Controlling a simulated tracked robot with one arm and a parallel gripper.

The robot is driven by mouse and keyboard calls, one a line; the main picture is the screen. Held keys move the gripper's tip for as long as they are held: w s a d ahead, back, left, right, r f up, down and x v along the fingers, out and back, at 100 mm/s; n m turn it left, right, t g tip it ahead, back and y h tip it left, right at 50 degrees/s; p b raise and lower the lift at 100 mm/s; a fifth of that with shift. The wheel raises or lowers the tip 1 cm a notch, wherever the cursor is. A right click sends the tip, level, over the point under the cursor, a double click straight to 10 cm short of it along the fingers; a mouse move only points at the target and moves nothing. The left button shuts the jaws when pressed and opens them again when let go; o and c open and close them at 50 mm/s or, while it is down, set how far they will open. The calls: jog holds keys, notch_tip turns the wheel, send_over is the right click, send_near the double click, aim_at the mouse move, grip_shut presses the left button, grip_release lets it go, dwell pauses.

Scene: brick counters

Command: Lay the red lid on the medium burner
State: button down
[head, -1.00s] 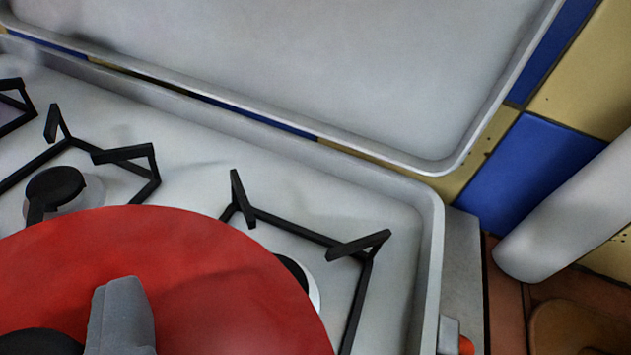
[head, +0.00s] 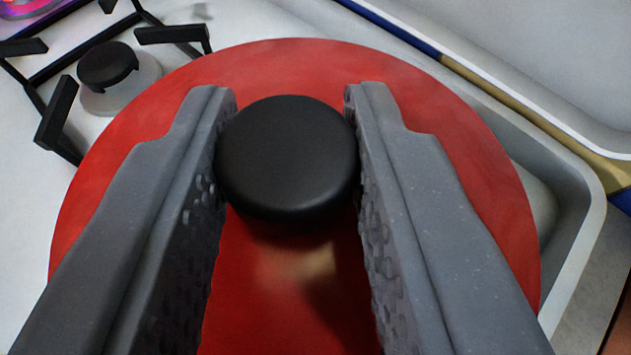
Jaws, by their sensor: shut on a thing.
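The red lid (head: 285,68) is a large red disc with a round black knob (head: 287,157) at its middle. My gripper (head: 287,150) is shut on the knob, one grey finger pressed on each side. The lid lies over the right part of the white stove top and hides what is under it, including the burner and grate there. Whether it rests on that grate or hangs just above it I cannot tell. Another burner (head: 108,68) with a black cap shows uncovered at the upper left.
A black grate (head: 60,118) stands around the uncovered burner. The stove's raised rim (head: 585,215) runs along the right, with the upright stove cover (head: 540,50) behind it. A pink and purple object (head: 25,8) shows at the top left corner.

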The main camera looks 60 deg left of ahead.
jog(key=shift+f, duration=0.95)
jog(key=shift+f, duration=0.2)
jog(key=c, duration=1.1)
grip_release()
jog(key=shift+c, duration=0.2)
jog(key=shift+d+r, duration=0.1)
jog(key=shift+r, duration=0.15)
jog(key=v, duration=1.2)
